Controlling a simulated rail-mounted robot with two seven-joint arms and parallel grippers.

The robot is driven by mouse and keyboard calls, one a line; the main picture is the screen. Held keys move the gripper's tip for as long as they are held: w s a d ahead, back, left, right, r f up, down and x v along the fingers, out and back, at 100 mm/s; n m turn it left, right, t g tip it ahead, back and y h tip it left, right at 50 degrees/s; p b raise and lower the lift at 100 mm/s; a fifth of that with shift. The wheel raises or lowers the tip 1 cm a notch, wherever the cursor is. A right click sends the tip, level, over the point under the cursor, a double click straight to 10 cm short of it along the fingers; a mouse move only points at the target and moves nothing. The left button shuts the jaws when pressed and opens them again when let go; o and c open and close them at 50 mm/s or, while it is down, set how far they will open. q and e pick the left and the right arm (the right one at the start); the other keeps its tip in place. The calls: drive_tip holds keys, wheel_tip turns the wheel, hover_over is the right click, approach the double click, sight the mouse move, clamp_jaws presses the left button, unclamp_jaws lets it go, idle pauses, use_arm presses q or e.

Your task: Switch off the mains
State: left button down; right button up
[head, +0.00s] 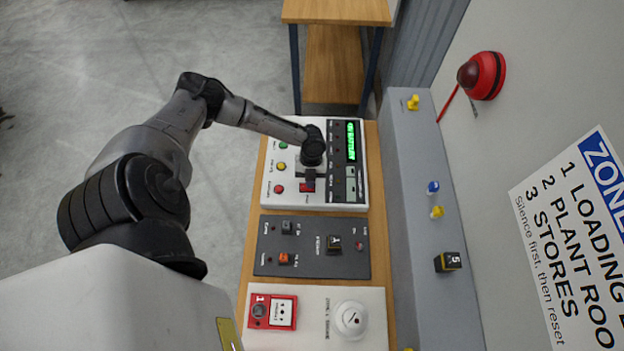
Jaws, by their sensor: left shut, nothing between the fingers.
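My left gripper (309,178) is shut and empty over the white control panel (286,198). Its fingertips are right at a red rocker switch (307,187) and partly hide it. I cannot tell whether they touch it or which way it is set. The small label by this switch is too small to read, so I cannot confirm that it is the mains switch. The panel also has a lit green display (351,141) and green, yellow and red buttons along its left side. My right gripper is not in view.
A dark grey panel (345,262) with small switches and a white board (317,315) with a red call point (272,311) and a round white detector (351,320) lie nearer on the wooden bench. A grey ledge (407,170) with small knobs runs along the right.

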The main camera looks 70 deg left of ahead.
use_arm(q)
drive_tip(key=shift+s+a, duration=0.3)
drive_tip(key=shift+s, duration=0.4)
drive_tip(key=shift+d+r+p, duration=0.1)
drive_tip(key=shift+r+p, duration=0.5)
drive_tip(key=shift+p, duration=0.1)
wheel_tip(320, 180, up, 3)
drive_tip(key=shift+w+f+p, duration=0.1)
drive_tip(key=shift+w+p, duration=0.05)
drive_tip(key=shift+p, duration=1)
drive_tip(key=w+b+v, duration=0.1)
drive_tip(key=b+v, duration=0.1)
drive_tip(key=v, duration=0.8)
drive_tip(key=shift+d, duration=0.2)
